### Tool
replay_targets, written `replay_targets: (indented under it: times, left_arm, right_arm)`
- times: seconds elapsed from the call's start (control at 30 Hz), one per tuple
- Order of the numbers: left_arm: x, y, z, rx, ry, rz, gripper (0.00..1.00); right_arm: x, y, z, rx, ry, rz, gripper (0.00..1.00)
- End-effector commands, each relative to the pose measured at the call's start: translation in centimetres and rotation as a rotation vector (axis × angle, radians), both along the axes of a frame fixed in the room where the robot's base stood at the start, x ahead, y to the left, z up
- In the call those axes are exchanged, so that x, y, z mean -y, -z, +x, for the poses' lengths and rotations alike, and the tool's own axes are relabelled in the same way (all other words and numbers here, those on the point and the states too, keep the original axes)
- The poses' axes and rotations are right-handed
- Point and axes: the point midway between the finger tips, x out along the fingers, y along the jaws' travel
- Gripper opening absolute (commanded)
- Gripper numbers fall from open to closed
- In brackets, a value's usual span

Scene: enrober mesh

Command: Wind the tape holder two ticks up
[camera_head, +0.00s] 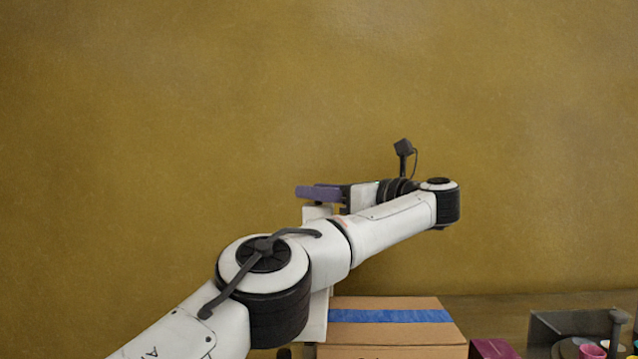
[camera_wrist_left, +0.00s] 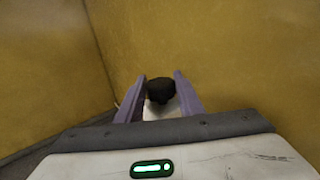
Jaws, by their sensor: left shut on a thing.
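In the head view my left gripper (camera_head: 306,192) has purple fingers that point left, above a white upright part (camera_head: 317,212). This part looks like the top of the tape holder's stand; a white strip (camera_head: 318,320) also shows below my arm, and my arm hides what lies between. In the left wrist view a black knob (camera_wrist_left: 160,91) sits between the two purple fingers of my left gripper (camera_wrist_left: 159,77), over a white surface (camera_wrist_left: 163,110). The gripper is shut on this knob. My right gripper is not in view.
A cardboard box (camera_head: 400,334) with blue tape (camera_head: 390,316) across it stands below my forearm. A magenta box (camera_head: 491,348) and a clear-walled container (camera_head: 552,324) with a pink item (camera_head: 592,351) are at the lower right. A plain ochre wall (camera_head: 200,100) fills the background.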

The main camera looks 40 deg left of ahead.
Motion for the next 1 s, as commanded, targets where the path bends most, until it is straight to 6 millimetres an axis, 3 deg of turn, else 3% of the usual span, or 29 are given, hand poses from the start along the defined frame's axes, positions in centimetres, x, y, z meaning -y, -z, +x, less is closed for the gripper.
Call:
replay_targets:
  times: [0.37, 0.4, 0.5, 0.83, 1.0]
  left_arm:
    - [-0.1, 0.5, -0.1, -0.007, -0.008, -0.008, 0.11]
    - [-0.1, 0.5, -0.1, -0.007, -0.008, -0.008, 0.41]
    - [-0.1, 0.4, -0.1, -0.006, -0.006, -0.007, 0.53]
    - [0.4, 0.2, 0.0, -0.003, -0.002, -0.003, 0.53]
    - [2.9, 0.1, -0.2, -0.002, 0.0, -0.002, 0.53]
  right_arm:
    - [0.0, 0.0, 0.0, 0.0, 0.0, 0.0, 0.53]
    - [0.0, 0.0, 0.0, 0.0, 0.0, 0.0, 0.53]
    - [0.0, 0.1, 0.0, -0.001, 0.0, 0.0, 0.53]
    - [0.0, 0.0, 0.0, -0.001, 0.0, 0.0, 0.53]
    - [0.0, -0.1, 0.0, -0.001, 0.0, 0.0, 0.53]
